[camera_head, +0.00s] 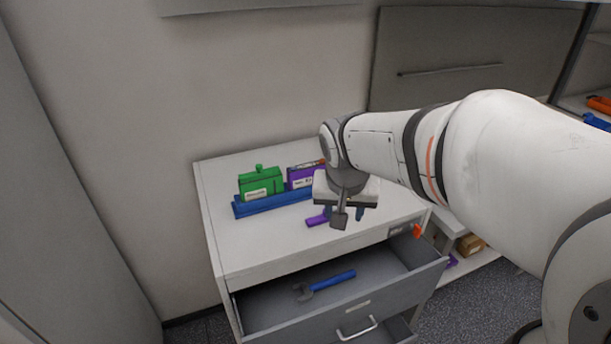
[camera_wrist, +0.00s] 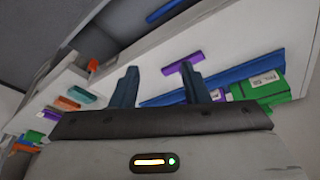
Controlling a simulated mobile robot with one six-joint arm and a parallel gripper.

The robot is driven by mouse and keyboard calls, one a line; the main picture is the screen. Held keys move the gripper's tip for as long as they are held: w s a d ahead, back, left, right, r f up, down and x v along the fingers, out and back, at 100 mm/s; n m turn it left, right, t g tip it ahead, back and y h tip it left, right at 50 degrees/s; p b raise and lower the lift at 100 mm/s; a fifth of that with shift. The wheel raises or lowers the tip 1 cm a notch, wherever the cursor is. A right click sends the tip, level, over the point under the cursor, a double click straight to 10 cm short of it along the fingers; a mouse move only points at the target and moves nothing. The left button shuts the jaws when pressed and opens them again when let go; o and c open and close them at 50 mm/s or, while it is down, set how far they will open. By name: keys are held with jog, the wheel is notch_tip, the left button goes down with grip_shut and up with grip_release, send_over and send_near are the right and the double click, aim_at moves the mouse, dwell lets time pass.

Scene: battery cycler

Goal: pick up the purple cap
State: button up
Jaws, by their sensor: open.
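The purple cap (camera_head: 317,221) is a small purple bar lying on the white cabinet top, towards its front edge. My gripper (camera_head: 345,214) is above the cabinet top, just right of the cap in the head view, and partly hides it. In the wrist view the purple cap (camera_wrist: 181,63) lies beyond the fingertips, and the right finger's tip overlaps it. My gripper (camera_wrist: 160,80) has its two dark blue fingers wide apart with nothing held between them. I cannot tell the exact height of the fingers over the cap.
A blue rail (camera_head: 270,204) behind the cap holds a green block (camera_head: 260,184) and a purple block (camera_head: 299,178). Below, an open drawer (camera_head: 385,305) holds a blue-handled wrench (camera_head: 327,283). A low shelf with boxes (camera_head: 470,245) stands at right. The cabinet top's front left is clear.

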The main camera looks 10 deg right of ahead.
aim_at(320, 219)
jog(key=w+a+f+m+b, duration=0.1)
jog(key=w+f+m, duration=0.15)
jog(key=w, duration=0.35)
jog(key=w+a+f+m, duration=0.1)
jog(key=w+f, duration=0.2)
jog(key=w, duration=0.4)
jog(key=shift+n+h, duration=0.25)
jog(key=shift+h, duration=0.15)
jog(key=x, duration=0.2)
jog(key=p+x, duration=0.1)
jog(key=x, duration=0.5)
jog(key=shift+s+d+p, duration=0.2)
jog(key=shift+s+p, duration=0.1)
jog(key=shift+s, duration=0.1)
grip_shut()
